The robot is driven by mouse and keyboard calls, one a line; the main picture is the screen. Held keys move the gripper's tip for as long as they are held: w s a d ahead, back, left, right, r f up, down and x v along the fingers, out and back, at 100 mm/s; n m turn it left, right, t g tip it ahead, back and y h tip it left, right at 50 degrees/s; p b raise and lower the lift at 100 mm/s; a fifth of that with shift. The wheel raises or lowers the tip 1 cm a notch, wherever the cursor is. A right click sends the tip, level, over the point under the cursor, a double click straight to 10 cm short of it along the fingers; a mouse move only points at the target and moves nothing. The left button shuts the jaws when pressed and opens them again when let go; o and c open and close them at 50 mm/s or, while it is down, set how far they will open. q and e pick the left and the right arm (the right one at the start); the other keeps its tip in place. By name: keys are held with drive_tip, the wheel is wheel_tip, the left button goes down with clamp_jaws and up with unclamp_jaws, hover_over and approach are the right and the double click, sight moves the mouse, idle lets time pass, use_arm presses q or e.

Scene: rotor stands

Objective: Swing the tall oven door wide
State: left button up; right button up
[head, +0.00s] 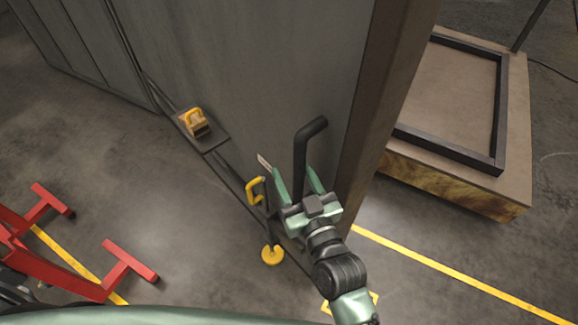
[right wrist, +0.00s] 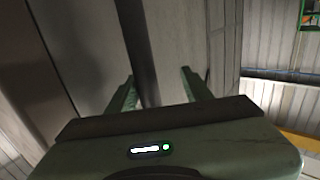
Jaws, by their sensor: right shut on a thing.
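The tall oven door (head: 280,70) is a big grey metal panel filling the upper middle of the head view, with a brown vertical edge beside it. A black bar handle (head: 311,132) with a bent top stands out from it near that edge. My right gripper (head: 298,181) has its green fingers on either side of the handle's lower part and is shut on it. In the right wrist view the dark handle bar (right wrist: 138,50) runs between the fingers. How far the door stands open cannot be told. My left gripper is not in view.
A yellow lever (head: 254,188) and a yellow disc (head: 272,255) sit low by the panel. A yellow block (head: 194,121) rests on a dark plate. A red stand (head: 60,268) is at left, and a platform with a black frame (head: 500,120) at right. Floor between is clear.

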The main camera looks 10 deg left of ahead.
drive_tip(key=b+v, duration=0.1)
drive_tip(key=v, duration=0.4)
drive_tip(key=shift+s+d, duration=0.1)
drive_tip(key=shift+s, duration=0.1)
drive_tip(key=s+d+f+g+h+b, duration=0.1)
drive_tip(key=s+d+f+g+h, duration=0.15)
drive_tip(key=f, duration=0.95)
drive_tip(key=s+d+f+m+g+h, duration=0.1)
drive_tip(key=s+d+f+g, duration=0.15)
drive_tip(key=f, duration=1.05)
drive_tip(key=s+d+f+g+h+b, duration=0.15)
drive_tip(key=d+f, duration=0.25)
drive_tip(key=f, duration=0.8)
drive_tip(key=s+d+f+g+h, duration=0.1)
drive_tip(key=s+d+f+g, duration=0.1)
drive_tip(key=s+d+f, duration=0.3)
drive_tip(key=s+d+f+m+g+h, duration=0.1)
drive_tip(key=s+d+f+g, duration=0.2)
drive_tip(key=s+d+f, duration=0.3)
drive_tip(key=s+d+f+m+g+h+b, duration=0.1)
drive_tip(key=s+d+f+g, duration=0.2)
drive_tip(key=s+d+f, duration=0.3)
drive_tip(key=s+f, duration=0.5)
drive_tip(key=s, duration=0.5)
drive_tip(key=shift+h, duration=0.4)
